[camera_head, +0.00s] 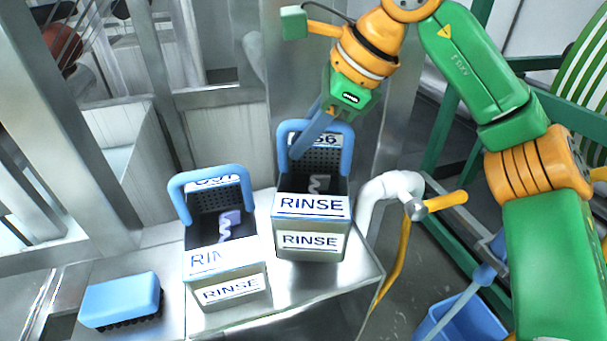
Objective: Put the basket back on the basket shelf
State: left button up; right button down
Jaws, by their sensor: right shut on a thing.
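A dark mesh basket (312,206) with a blue loop handle and a white RINSE label stands upright at the right end of a metal shelf (335,282). A second RINSE label is below its upper one, on a metal front. My right gripper (306,143) reaches down from above and is shut on this basket's blue handle. A similar basket (205,257) with a blue handle stands just left of it, apart from my gripper. Each basket has a small purple-grey item with a white squiggle inside. Whether the held basket rests fully on the shelf is hard to tell. My left gripper is out of view.
A blue brush (121,299) lies at the shelf's left end. A white pipe with a yellow-handled valve (440,204) stands close to the right of the held basket. A blue bucket (460,318) is on the floor at lower right. Metal posts rise behind.

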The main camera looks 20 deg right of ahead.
notch_tip(320, 180, down, 4)
jog(key=shift+s+b, duration=0.15)
jog(key=shift+b, duration=0.25)
jog(key=c, duration=0.8)
grip_release()
jog(key=shift+c, duration=0.2)
jog(key=shift+s, duration=0.1)
jog(key=p+v, duration=0.1)
jog(key=v, duration=1.1)
jog(key=shift+p, duration=0.35)
